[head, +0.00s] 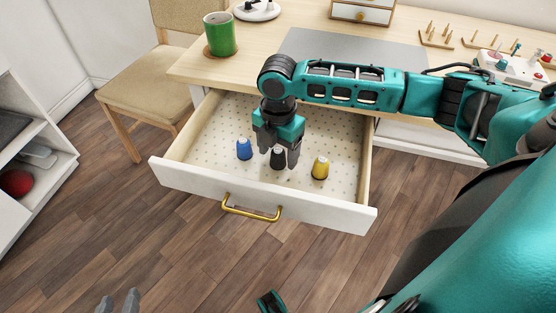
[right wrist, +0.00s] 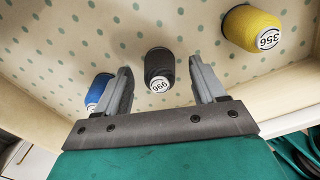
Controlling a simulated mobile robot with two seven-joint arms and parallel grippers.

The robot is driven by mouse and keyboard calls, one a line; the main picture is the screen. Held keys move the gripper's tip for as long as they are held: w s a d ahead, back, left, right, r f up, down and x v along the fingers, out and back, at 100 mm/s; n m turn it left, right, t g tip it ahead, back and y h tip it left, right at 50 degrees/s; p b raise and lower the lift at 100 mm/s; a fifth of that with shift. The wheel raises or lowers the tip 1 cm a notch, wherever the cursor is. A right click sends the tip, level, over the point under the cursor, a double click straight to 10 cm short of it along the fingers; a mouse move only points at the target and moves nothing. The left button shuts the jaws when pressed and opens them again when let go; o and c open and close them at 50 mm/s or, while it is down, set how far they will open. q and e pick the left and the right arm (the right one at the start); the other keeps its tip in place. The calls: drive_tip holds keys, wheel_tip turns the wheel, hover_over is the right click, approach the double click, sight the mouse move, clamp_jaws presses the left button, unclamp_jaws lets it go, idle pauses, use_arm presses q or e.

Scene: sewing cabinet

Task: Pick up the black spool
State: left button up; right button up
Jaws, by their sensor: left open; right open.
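The black spool (head: 278,158) stands in the open drawer (head: 205,180), between a blue spool (head: 244,149) and a yellow spool (head: 320,167). My right gripper (head: 279,158) is over the drawer, pointing down, with its fingers on either side of the black spool. In the right wrist view the black spool (right wrist: 160,70), its end marked 996, sits between the open fingers (right wrist: 165,85) with gaps on both sides. The blue spool (right wrist: 97,90) is just outside one finger, partly hidden by it. My left gripper (head: 118,302) shows only its fingertips, apart, at the bottom left.
The drawer has low walls, a dotted lining and a brass handle (head: 250,210) on its front. The tabletop (head: 260,50) above holds a green mug (head: 219,35), a grey mat (head: 350,47) and thread racks. A chair (head: 150,80) stands left; a shelf (head: 35,150) is at far left.

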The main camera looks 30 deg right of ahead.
drive_tip(key=shift+f, duration=0.5)
drive_tip(key=shift+r, duration=0.1)
drive_tip(key=shift+c, duration=0.5)
drive_tip(key=c, duration=1)
